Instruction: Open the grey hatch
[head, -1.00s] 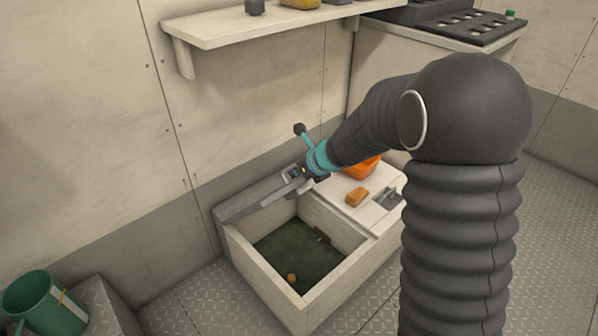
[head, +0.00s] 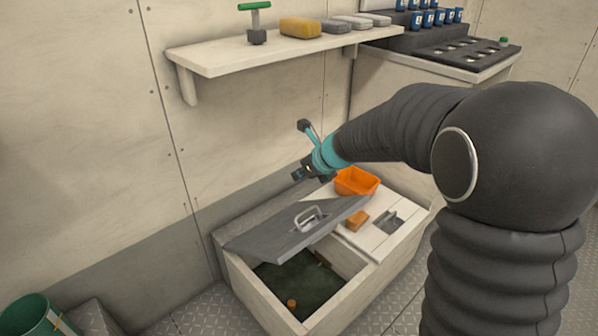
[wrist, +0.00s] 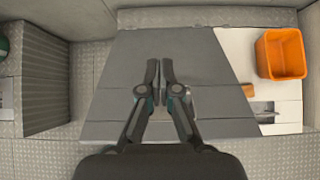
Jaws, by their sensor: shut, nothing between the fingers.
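The grey hatch (head: 285,238) is a flat lid with a pale loop handle (head: 309,216) on the locker (head: 248,287). It is partly raised and tilted, hiding the back of the opening. The front of the dark green interior (head: 302,285) shows, with a small orange item (head: 292,303) inside. In the wrist view the hatch (wrist: 120,60) fills the middle, below my fingers. My gripper (head: 299,175) is above and behind the handle, apart from it. In the wrist view my gripper (wrist: 160,64) is shut and empty.
An orange bin (head: 357,181) and a small orange block (head: 357,220) sit on the locker's white top, right of the hatch. A shelf (head: 215,57) with several items runs above. A green bucket (head: 25,314) stands at lower left.

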